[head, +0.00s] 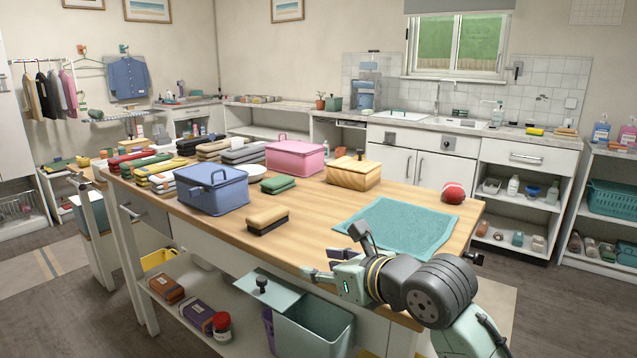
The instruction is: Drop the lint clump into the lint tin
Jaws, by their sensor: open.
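I cannot pick out the lint clump for certain. A fuzzy-looking red ball (453,193) sits on the table's right end, beyond the teal cloth (400,226). No container is clearly marked as the lint tin. A blue lidded box (211,192), a pink lidded box (294,158) and a wooden box with a dark knob (353,173) stand shut on the table. My gripper (336,262) is open at the table's front edge, just in front of the teal cloth. I see nothing held in it, though my arm hides part of this area.
The wooden table (318,217) also holds a brush (267,220) and stacks of folded cloths at its left. Below its front edge is a teal bin (318,328) with a knobbed lid (268,291) set to the left. Bare tabletop lies left of the cloth.

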